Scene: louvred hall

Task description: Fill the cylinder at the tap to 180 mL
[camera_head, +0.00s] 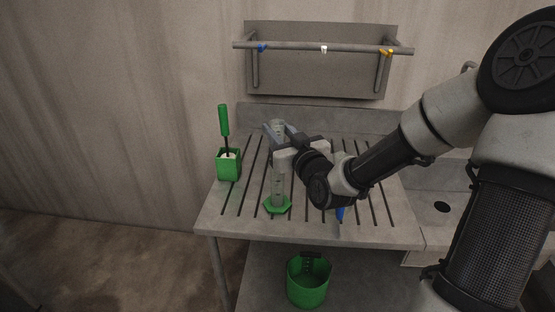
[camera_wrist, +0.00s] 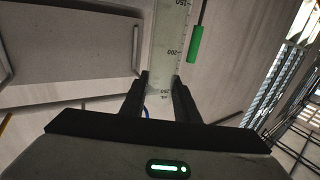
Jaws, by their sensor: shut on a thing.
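The clear measuring cylinder (camera_head: 278,188) with a green base (camera_head: 277,205) is upright over the slatted draining board, left of the middle. I cannot tell whether its base touches the slats. My gripper (camera_head: 277,146) is shut on the cylinder's upper part. In the wrist view the cylinder (camera_wrist: 169,42) runs between my two fingers (camera_wrist: 161,92), with marks reading 150 and 200 and smaller print near the fingers. I see no clear water line in it. The tap is not clearly seen; my arm covers much of the right side.
A green holder (camera_head: 228,166) with a green-handled brush (camera_head: 223,120) stands left on the draining board (camera_head: 235,205). A blue thing (camera_head: 340,214) is partly behind my arm. The sink drain (camera_head: 441,207) is right. A wall rail (camera_head: 290,47) carries clips; a green bucket (camera_head: 308,285) sits below.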

